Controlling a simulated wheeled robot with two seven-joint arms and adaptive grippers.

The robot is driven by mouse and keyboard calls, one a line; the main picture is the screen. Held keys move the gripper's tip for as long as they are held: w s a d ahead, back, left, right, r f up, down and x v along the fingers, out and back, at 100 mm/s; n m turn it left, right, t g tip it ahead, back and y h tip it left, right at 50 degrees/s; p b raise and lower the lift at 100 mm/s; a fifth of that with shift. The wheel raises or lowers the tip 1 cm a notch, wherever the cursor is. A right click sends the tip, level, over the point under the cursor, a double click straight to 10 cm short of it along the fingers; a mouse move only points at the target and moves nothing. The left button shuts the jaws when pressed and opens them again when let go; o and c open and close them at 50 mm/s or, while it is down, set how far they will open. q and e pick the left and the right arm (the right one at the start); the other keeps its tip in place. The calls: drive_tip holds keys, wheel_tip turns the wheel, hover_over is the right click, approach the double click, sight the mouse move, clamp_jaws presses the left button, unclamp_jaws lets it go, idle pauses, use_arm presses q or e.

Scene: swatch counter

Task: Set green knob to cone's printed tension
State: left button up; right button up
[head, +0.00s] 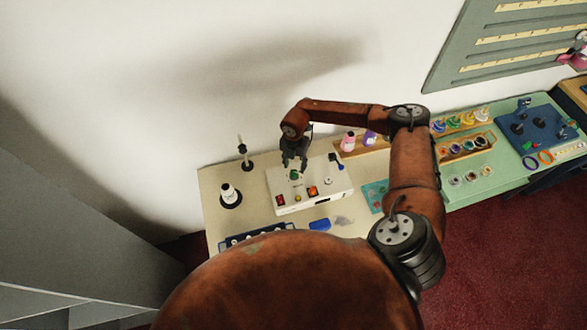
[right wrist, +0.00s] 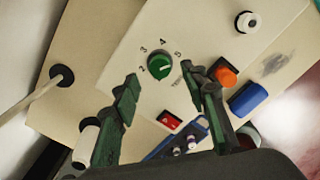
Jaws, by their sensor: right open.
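The green knob (head: 295,175) sits on top of a white control box (head: 318,203). In the right wrist view the green knob (right wrist: 159,65) has printed numbers 2, 3, 4 and 5 around it; its pointer is too small to read surely. My right gripper (head: 294,163) is above the knob. In the right wrist view my right gripper (right wrist: 163,88) is open, its fingers apart and nothing between them. A white cone (head: 229,194) stands on a black base left of the box; no print on it is readable. My left gripper is not in view.
The box also carries a red switch (head: 280,199) and an orange button (head: 312,191). A thin post on a black base (head: 243,151) stands behind the cone. Coloured spools (head: 467,119) stand on the right.

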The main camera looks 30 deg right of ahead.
sight(294, 172)
drive_tip(key=shift+a+f+p, duration=0.1)
drive_tip(key=shift+f+p, duration=0.3)
drive_tip(key=shift+f, duration=1.75)
clamp_jaws()
